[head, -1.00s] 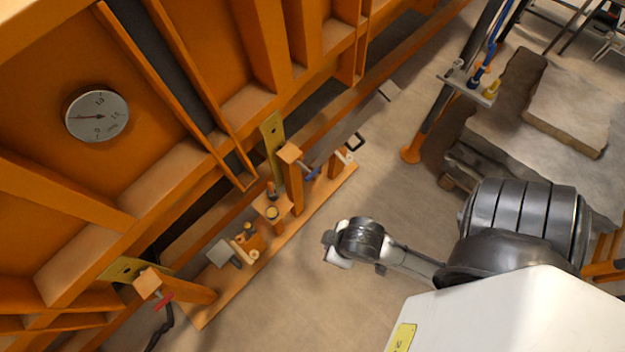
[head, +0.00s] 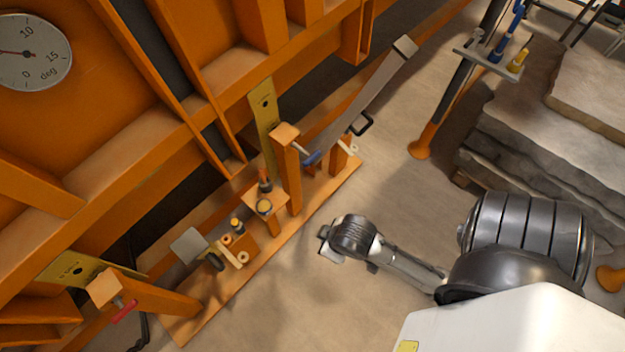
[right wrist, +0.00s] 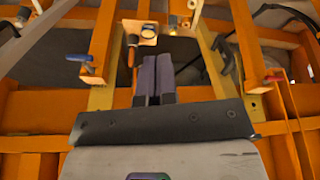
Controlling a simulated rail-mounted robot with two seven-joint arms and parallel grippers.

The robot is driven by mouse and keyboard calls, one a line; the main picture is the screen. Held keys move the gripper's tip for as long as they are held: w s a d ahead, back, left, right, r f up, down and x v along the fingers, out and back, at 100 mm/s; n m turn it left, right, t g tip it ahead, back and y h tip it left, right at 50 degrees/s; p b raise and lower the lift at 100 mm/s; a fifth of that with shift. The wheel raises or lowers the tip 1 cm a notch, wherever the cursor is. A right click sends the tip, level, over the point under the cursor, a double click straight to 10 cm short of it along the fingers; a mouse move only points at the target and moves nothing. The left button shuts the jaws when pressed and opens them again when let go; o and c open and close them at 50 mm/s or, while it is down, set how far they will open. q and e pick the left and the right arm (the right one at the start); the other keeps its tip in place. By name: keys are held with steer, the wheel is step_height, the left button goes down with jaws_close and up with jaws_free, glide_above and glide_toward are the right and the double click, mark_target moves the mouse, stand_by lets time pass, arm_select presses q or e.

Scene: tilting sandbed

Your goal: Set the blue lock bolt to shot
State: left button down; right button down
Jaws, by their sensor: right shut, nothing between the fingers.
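The blue lock bolt (head: 311,158) shows its blue handle on a steel rod at the top of an orange post (head: 288,170), beside a yellow drilled plate (head: 264,115). It also shows in the right wrist view (right wrist: 80,58), at the upper left. I cannot tell whether its tip sits in the plate's hole. My right gripper (head: 326,240) is over the floor, to the right of and below the bolt in the head view, apart from it. In the right wrist view its dark fingers (right wrist: 153,78) are together and empty. My left gripper is not in view.
A red-handled bolt (head: 125,311) sits on another post at lower left. Between the posts are a small ledge with a round gauge (head: 264,207) and a lever block (head: 238,250). A long grey lever (head: 372,95) rises beyond the blue bolt. Stone slabs (head: 545,130) lie at right.

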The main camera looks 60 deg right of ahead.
steer(key=w+d+f+m+t+b, duration=0.15)
steer(key=d+f+b, duration=0.35)
steer(key=f, duration=0.5)
steer(key=w+d+f+m+h+b, duration=0.1)
steer(key=w+d+f+m+b, duration=0.15)
steer(key=f+b, duration=0.55)
steer(key=w+d+f+m+t+b, duration=0.1)
steer(key=d+f+b, duration=0.35)
steer(key=f, duration=0.65)
steer(key=w+d+m+t+h, duration=0.3)
steer(key=d+m+t, duration=0.35)
steer(key=m, duration=0.25)
step_height(320, 180, up, 8)
steer(key=d+m+t+h, duration=0.1)
steer(key=m+t+h, duration=0.2)
steer(key=m, duration=0.6)
steer(key=t, duration=0.2)
steer(key=shift+s+d+m+t, duration=0.2)
steer(key=shift+d+m+t, duration=0.1)
steer(key=shift+d+t, duration=0.1)
